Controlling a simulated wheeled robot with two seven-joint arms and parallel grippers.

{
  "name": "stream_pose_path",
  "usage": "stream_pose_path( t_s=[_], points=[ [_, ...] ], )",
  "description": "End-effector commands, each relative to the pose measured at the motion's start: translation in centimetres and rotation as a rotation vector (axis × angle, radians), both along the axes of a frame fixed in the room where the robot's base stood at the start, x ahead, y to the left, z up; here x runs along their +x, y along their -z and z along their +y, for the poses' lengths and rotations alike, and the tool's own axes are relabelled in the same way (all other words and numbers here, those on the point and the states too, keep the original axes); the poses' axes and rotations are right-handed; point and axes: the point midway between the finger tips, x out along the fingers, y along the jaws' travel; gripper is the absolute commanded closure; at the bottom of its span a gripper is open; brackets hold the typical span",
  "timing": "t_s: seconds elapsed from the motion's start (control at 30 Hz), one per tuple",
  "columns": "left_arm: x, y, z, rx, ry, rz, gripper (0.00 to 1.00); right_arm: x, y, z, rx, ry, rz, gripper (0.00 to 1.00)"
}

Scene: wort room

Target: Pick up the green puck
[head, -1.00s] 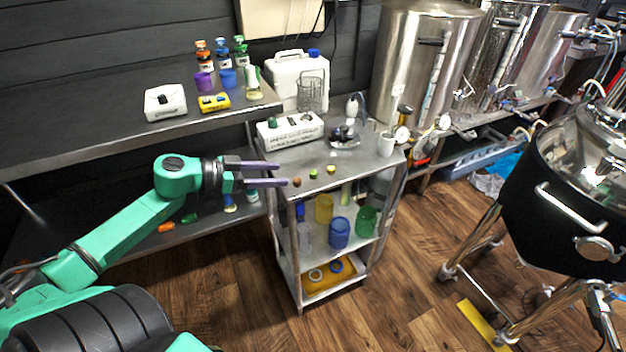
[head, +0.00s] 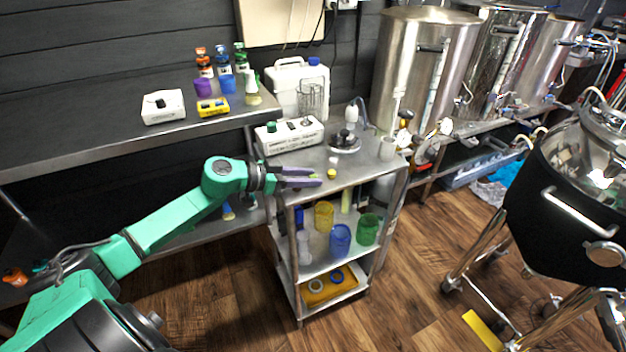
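The green puck (head: 314,176) is small and yellow-green and sits near the front left of the steel cart's top (head: 352,172). My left gripper (head: 320,177) is at the cart top, with its two purple fingers on either side of the puck, which shows only in part between the tips. A narrow gap shows between the fingers; I cannot tell whether they touch the puck. A yellow puck (head: 331,174) stands just right of the fingertips. My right gripper is not in view.
A steel shelf (head: 130,135) is at left. Jars fill the cart's middle level.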

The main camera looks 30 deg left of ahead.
Motion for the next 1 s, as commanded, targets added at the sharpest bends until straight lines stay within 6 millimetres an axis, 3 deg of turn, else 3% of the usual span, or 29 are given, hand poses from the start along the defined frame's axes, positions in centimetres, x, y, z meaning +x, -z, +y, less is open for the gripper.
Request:
stream_pose_path(
  t_s=[0.03, 0.07, 0.1, 0.5, 0.67, 0.77, 1.0],
  points=[
    [0.0, 0.0, 0.0, 0.0, 0.0, 0.0, 0.84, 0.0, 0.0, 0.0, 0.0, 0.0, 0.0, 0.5],
    [0.0, 0.0, 0.0, 0.0, 0.0, 0.0, 0.96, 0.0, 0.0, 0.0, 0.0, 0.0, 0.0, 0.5],
    [0.0, 0.0, 0.0, 0.0, 0.0, 0.0, 1.0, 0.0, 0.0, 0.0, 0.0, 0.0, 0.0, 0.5],
    [0.0, -0.1, 0.0, 0.0, 0.0, 0.0, 1.0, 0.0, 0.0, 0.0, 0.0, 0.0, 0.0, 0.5],
    [0.0, -1.2, 0.1, 0.002, 0.0, -0.001, 1.0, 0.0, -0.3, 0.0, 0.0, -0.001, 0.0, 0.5],
    [0.0, -3.2, 0.0, 0.005, 0.001, -0.002, 1.0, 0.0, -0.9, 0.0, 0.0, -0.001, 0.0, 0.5],
    [0.0, -12.1, 0.0, 0.009, 0.003, -0.002, 1.0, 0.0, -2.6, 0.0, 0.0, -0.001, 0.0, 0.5]
  ],
)
